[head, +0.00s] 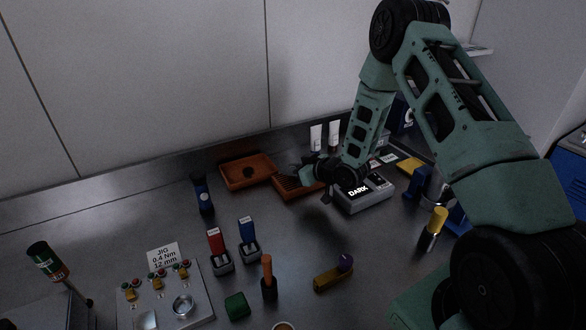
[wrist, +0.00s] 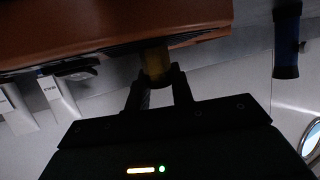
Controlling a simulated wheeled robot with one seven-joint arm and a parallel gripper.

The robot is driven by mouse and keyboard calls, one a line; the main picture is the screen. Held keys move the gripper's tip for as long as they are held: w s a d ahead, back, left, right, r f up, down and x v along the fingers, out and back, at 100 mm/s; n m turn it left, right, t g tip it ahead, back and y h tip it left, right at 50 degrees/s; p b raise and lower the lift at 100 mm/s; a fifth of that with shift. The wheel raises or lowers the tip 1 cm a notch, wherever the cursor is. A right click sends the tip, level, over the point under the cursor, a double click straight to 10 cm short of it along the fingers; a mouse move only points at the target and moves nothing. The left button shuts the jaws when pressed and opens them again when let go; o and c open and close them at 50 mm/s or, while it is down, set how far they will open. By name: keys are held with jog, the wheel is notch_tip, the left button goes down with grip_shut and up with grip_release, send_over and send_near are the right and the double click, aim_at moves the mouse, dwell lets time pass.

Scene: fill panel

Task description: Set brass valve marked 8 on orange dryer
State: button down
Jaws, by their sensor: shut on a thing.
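My gripper (wrist: 159,76) is shut on a small brass cylinder, the brass valve (wrist: 156,60), in the wrist view. No number can be read on it. The valve is right at the edge of a large orange-brown body (wrist: 110,25); I cannot tell whether they touch. In the head view the orange dryer (head: 293,191), a slotted orange tray, lies at the back of the bench. My gripper (head: 306,174) is low over its right part, and my wrist hides some of it. The valve cannot be made out in the head view.
An orange tray (head: 240,180) with a dark round piece stands left of the dryer. A grey box marked DARK (head: 365,200) is close on the right. Two white tubes (head: 316,137) stand behind. A dark blue cylinder (head: 203,194) stands left.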

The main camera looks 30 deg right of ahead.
jog(key=shift+f, duration=0.15)
jog(key=c, duration=1.2)
grip_release()
